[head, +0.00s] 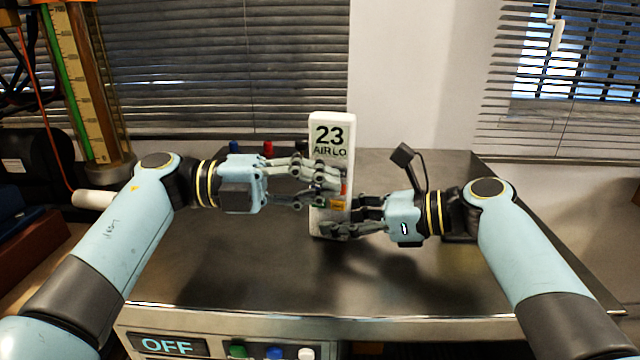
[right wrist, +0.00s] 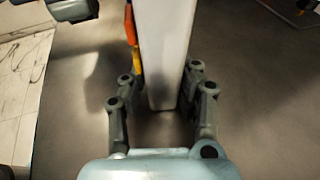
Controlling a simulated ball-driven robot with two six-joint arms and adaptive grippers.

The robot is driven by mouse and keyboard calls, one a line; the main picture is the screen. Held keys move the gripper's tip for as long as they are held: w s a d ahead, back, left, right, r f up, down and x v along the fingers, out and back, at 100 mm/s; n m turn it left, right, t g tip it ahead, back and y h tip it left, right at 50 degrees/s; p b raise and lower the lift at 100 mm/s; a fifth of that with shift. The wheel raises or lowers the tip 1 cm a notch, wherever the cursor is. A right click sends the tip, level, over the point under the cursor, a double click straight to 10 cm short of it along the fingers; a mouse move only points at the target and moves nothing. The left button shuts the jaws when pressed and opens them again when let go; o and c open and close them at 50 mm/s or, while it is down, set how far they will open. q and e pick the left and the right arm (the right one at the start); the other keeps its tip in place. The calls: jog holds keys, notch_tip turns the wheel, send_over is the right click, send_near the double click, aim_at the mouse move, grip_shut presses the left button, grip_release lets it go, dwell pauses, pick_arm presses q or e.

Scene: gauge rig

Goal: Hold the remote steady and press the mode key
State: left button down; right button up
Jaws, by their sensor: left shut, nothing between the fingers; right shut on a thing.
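The white remote (head: 331,128) stands upright above the dark table, its display reading "23 AIR LO". It also shows in the right wrist view (right wrist: 166,40). My right gripper (head: 338,222) is shut on the lower part of the remote, with a finger on either side. My left gripper (head: 325,185) is shut and empty, its fingertips in front of the remote's key area. An orange key (head: 337,205) shows beside the fingertips, and orange and yellow keys show at the remote's edge in the right wrist view. The fingers partly hide the keys; I cannot tell whether they touch one.
The dark table top (head: 240,270) is mostly clear. Small blue (head: 234,147) and red (head: 268,148) items stand at its back edge. A front panel reads "OFF" (head: 167,346), with green, blue and white buttons beside it. A tall gauge (head: 85,85) stands at the left.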

pick_arm(q)
jog(key=shift+w+d, duration=0.2)
jog(key=shift+w, duration=0.65)
jog(key=s+a, duration=0.4)
jog(key=a, duration=0.7)
jog(key=shift+s, duration=0.2)
jog(key=shift+d, duration=0.1)
dwell(4.4)
jog(key=shift+s+r, duration=0.15)
jog(key=shift+s, duration=0.75)
